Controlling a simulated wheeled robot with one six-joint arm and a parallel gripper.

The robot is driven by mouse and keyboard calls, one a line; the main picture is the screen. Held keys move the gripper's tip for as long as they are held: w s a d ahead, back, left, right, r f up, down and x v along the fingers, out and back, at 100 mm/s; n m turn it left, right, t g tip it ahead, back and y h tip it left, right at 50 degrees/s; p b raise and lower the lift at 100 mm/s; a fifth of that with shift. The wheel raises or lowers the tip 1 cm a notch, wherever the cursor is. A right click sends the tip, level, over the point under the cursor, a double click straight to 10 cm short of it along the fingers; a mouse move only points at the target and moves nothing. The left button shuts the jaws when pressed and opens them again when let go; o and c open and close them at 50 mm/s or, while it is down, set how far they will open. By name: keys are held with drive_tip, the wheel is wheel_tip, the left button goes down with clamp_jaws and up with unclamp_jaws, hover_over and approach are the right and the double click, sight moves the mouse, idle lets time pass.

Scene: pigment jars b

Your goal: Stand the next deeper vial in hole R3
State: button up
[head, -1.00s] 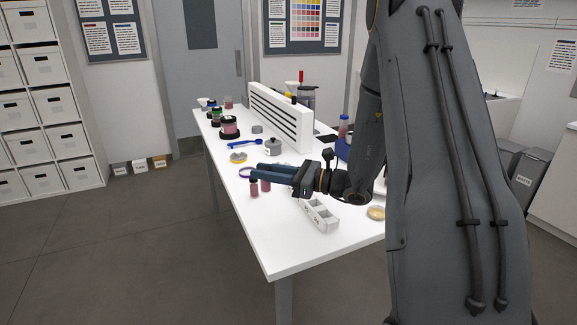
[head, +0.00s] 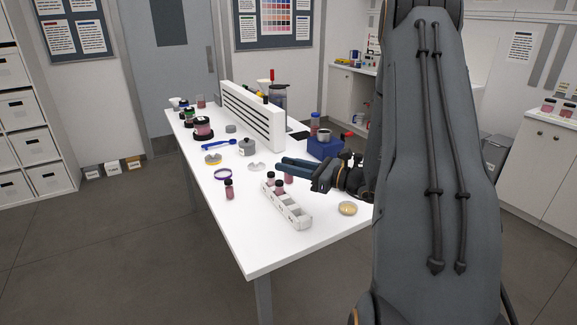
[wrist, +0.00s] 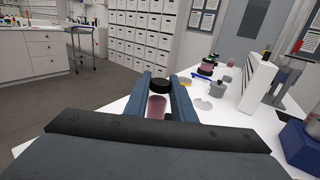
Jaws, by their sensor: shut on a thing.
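My gripper (head: 281,163) is shut on a pink vial with a black cap (wrist: 157,105), which stands upright between the fingers in the wrist view. In the head view the lower part of this vial (head: 289,179) hangs under the fingers, just beyond the rack's right side. The white rack (head: 295,216) lies on the table in front of my gripper. Two dark-capped pink vials (head: 271,182) stand in its far holes; its nearer holes look empty. The hole labels are too small to read. Another pink vial (head: 229,189) stands on the table left of the rack.
A blue box (head: 325,148) stands behind my gripper, and a white slotted stand (head: 252,118) is farther back. A round tan dish (head: 348,208) lies right of the rack. The table's near-left area is clear.

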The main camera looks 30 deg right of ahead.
sight(289, 181)
drive_tip(key=shift+f+b, duration=1.85)
drive_tip(key=shift+f, duration=1.05)
drive_tip(key=shift+f+b, duration=1.4)
drive_tip(key=shift+f, duration=0.65)
drive_tip(key=o, duration=1.1)
drive_tip(key=shift+o, duration=0.2)
drive_tip(key=b+v, duration=0.2)
drive_tip(key=v, duration=0.5)
drive_tip(key=shift+s+d, duration=0.2)
drive_tip(key=shift+s, duration=0.1)
